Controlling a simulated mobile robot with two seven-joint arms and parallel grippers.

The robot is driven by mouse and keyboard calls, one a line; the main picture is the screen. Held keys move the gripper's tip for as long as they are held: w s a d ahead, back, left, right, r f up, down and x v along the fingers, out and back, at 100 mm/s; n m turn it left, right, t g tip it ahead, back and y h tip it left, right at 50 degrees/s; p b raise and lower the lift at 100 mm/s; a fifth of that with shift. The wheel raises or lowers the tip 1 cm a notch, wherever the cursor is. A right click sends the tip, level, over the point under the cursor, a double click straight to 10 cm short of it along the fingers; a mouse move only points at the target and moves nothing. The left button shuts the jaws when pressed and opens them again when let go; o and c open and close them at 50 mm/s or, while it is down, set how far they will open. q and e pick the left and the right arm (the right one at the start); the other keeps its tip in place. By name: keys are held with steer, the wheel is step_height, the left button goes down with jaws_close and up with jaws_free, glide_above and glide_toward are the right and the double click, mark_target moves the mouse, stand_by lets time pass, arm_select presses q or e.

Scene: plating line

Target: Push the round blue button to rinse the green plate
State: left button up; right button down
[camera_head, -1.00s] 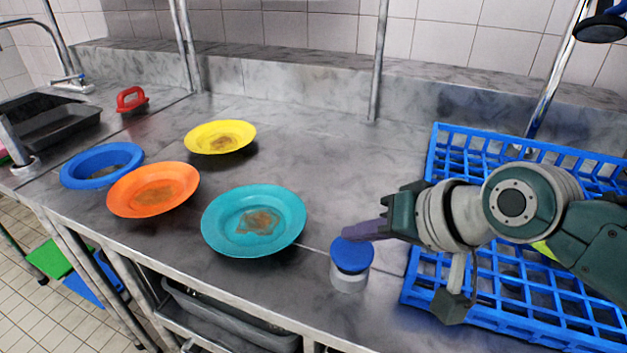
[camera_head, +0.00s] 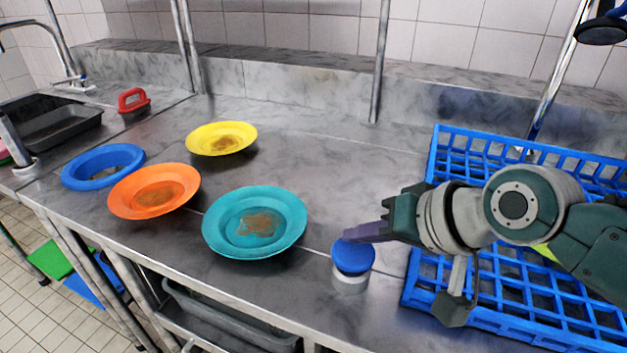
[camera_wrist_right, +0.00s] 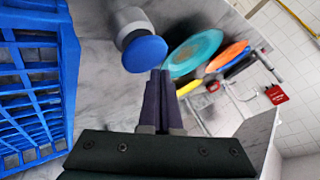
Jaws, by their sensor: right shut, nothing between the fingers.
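The round blue button (camera_head: 353,256) sits on a pale grey round base on the steel counter, left of the blue rack. It also shows in the right wrist view (camera_wrist_right: 145,54). The green plate (camera_head: 254,223), teal in colour with a brown stain, lies left of the button. My right gripper (camera_head: 347,237) is shut and empty. Its purple fingertips are at the button's upper edge in the head view; whether they touch it I cannot tell. In the right wrist view the fingertips (camera_wrist_right: 160,72) are just below the button's cap. My left gripper is not in view.
An orange plate (camera_head: 154,191), a yellow plate (camera_head: 221,138) and a blue plate (camera_head: 102,167) lie further left. The blue rack (camera_head: 421,268) is under my right arm.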

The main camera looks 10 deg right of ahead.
stand_by(0.4)
steer(key=shift+f, duration=0.45)
steer(key=shift+b, duration=0.3)
steer(key=shift+f+b, duration=0.6)
steer(key=shift+f, duration=0.15)
stand_by(0.4)
stand_by(0.4)
steer(key=shift+r+p, duration=0.6)
steer(key=shift+p, duration=0.1)
steer(key=shift+r+p, duration=0.6)
steer(key=shift+p, duration=0.05)
